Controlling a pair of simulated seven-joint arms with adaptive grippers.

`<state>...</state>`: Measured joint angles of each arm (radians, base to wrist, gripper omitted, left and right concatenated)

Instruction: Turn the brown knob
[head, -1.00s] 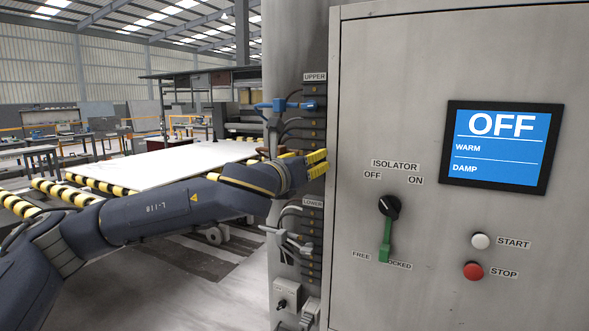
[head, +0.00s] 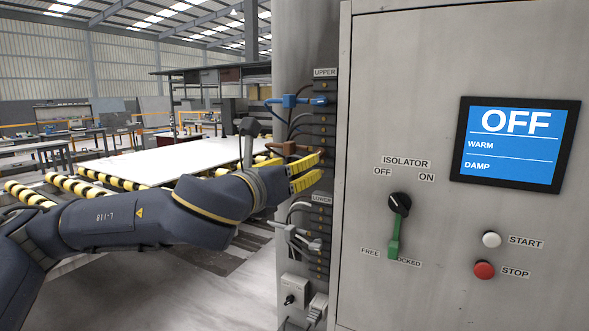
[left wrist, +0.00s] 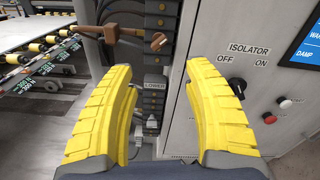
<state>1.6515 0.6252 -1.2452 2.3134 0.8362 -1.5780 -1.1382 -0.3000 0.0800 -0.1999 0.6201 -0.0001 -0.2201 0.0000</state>
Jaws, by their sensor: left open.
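A brown part (head: 287,148), with a knob-like end and a bar, sits at the terminal column below the UPPER label; it also shows in the left wrist view (left wrist: 157,41). It is the only brown knob-like thing by the column. My left gripper (head: 319,168) is open and empty, just below and in front of it. In the left wrist view the yellow fingers (left wrist: 160,70) are spread, with the brown part beyond and above their tips, apart from them. The isolator knob (head: 399,203) on the cabinet is black, with a green lever (head: 394,238) below it. My right gripper is not in view.
Blue (head: 290,101) and grey (head: 290,234) connectors and cables stick out of the column above and below my gripper. The cabinet right of it carries a screen (head: 515,145) reading OFF, a white START button (head: 491,240) and a red STOP button (head: 484,270).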

